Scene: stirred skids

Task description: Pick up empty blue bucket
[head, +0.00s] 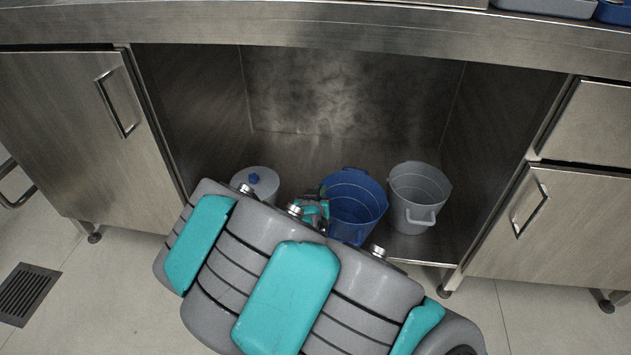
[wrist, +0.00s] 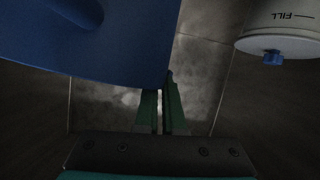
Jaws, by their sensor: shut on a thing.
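The blue bucket (head: 354,208) stands in the open bay under the counter, between a white container and a grey bucket. Its inside looks empty in the head view. My gripper (head: 322,208) is at the bucket's left side, partly hidden by my arm. In the wrist view the blue bucket (wrist: 100,45) fills the upper left. The green fingers of my gripper (wrist: 162,98) meet its wall edge and are shut on it. I cannot tell whether the bucket is off the bay floor.
A white container (head: 256,184) with a blue knob stands left of the bucket; it also shows in the wrist view (wrist: 285,28). A grey bucket (head: 415,195) stands close on the right. The counter (head: 330,22) overhangs the bay, with cabinets at both sides.

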